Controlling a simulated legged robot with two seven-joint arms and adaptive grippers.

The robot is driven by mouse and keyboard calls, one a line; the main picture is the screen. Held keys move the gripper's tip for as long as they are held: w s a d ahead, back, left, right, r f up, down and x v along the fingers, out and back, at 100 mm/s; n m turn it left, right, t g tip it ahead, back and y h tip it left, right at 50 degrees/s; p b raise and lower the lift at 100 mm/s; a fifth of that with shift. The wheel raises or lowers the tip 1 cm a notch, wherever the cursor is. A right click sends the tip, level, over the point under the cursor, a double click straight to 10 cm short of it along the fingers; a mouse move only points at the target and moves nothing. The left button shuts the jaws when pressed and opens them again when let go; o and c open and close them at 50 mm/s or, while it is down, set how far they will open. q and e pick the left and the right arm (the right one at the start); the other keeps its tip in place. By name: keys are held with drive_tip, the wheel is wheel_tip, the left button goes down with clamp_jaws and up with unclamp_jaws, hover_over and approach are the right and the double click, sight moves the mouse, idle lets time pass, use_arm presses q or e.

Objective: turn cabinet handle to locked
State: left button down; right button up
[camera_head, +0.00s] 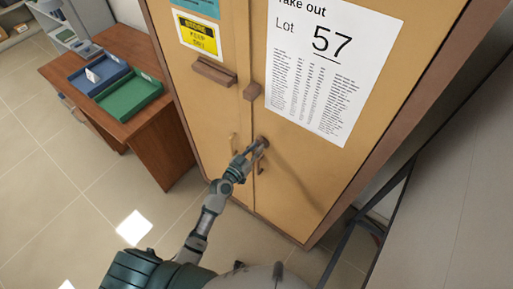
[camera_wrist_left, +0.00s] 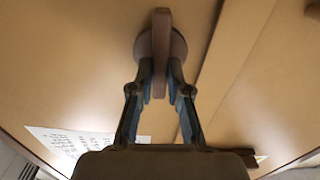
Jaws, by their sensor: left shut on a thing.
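The tan cabinet (camera_head: 290,185) stands tilted in the head view. Its brown turning handle (camera_head: 264,141) sits on the door just right of the door seam. My left gripper (camera_head: 255,151) reaches it from below and partly covers it. In the left wrist view, the handle (camera_wrist_left: 161,30) is a flat bar on a round base, running up and down the picture. The fingers of my left gripper (camera_wrist_left: 161,90) are on both sides of the bar and shut on it. My right gripper is not in view.
A white "Lot 57" sheet (camera_head: 327,60) and a yellow sign (camera_head: 198,36) are on the cabinet doors. A wooden desk (camera_head: 150,125) with a blue tray (camera_head: 99,75) and a green tray (camera_head: 130,97) stands at left. Tiled floor (camera_head: 75,185) is clear in front of the desk.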

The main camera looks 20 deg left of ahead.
use_arm(q)
drive_tip(key=shift+w+a+f+n+p, duration=0.1)
drive_tip(key=shift+a+f+n+p, duration=0.1)
drive_tip(key=shift+n, duration=2.7)
drive_tip(key=shift+w+a+f+n+p, duration=0.1)
drive_tip(key=shift+a+f+n+p, duration=0.1)
drive_tip(key=shift+n, duration=2.7)
drive_tip(key=shift+a+f+n+p, duration=0.1)
drive_tip(key=shift+n+p, duration=0.1)
drive_tip(key=shift+n, duration=2.7)
drive_tip(key=c, duration=1.1)
unclamp_jaws()
drive_tip(key=shift+f, duration=0.1)
drive_tip(key=shift+v, duration=6)
drive_tip(key=shift+w+a, duration=0.1)
